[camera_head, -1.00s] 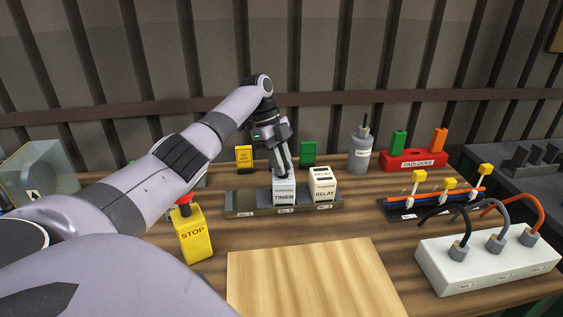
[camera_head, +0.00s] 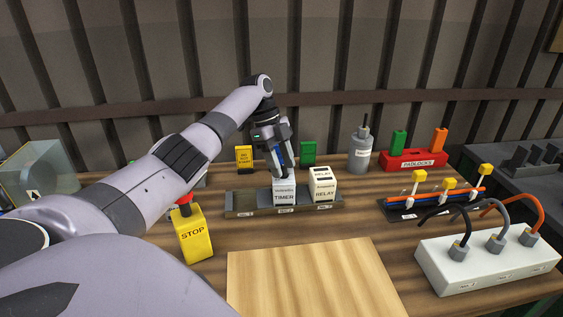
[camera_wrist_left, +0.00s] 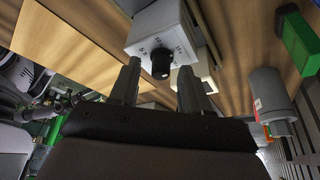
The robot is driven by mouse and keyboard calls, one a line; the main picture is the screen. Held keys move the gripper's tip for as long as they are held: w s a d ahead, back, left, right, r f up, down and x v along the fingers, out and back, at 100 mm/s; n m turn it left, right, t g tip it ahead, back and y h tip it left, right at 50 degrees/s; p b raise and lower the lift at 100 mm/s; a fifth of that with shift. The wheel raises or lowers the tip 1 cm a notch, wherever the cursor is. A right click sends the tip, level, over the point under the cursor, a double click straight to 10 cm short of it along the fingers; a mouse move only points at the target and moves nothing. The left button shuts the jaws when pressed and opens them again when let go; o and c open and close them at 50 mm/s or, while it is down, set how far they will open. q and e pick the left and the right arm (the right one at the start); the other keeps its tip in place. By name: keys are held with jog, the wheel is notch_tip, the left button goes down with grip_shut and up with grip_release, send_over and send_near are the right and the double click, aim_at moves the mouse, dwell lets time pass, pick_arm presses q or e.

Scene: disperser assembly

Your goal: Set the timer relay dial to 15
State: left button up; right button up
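The timer relay (camera_head: 284,194) is a white box marked TIMER on a dark rail, with its top face up. In the left wrist view its face shows a small black round dial (camera_wrist_left: 160,63) ringed by small marks; the pointer's setting is too small to read. My left gripper (camera_head: 282,174) points down over the timer. In the wrist view my left gripper (camera_wrist_left: 160,72) is open, with one finger on each side of the dial and a visible gap to it on both sides. The fingertips are close to the timer face. My right gripper is not in view.
A white RELAY box (camera_head: 323,188) stands just right of the timer on the same rail (camera_head: 243,204). A yellow STOP box (camera_head: 194,236) is front left. A grey canister (camera_head: 360,152) and red padlock holder (camera_head: 413,161) are behind right. A bare wooden board (camera_head: 310,280) lies in front.

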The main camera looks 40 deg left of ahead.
pick_arm(q)
jog(key=b+v, duration=0.1)
jog(key=v, duration=0.4)
jog(key=shift+r, duration=0.2)
jog(key=shift+v, duration=0.9)
